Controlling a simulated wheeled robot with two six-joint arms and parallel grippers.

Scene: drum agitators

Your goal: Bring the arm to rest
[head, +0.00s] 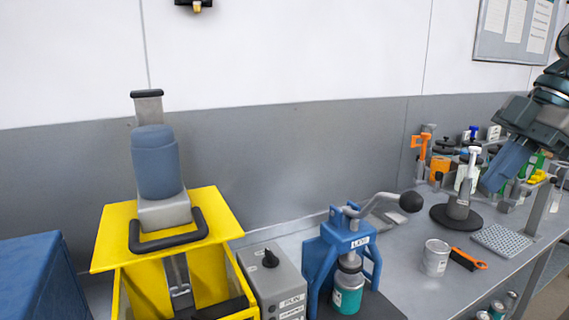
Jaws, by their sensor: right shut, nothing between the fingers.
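My right gripper (508,165) comes in at the right edge of the head view, with its blue fingers pointing down and to the left. It is shut and holds nothing. It hangs over the right part of the grey bench, in front of the items along the back. My left gripper does not show.
A yellow agitator stand (222,212) with a blue-grey motor stands at left. A grey control box (275,278) and a blue lever press (350,232) are beside it. A metal can (435,258), an orange-handled tool (468,260) and a perforated mat (502,243) lie on the bench (408,285).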

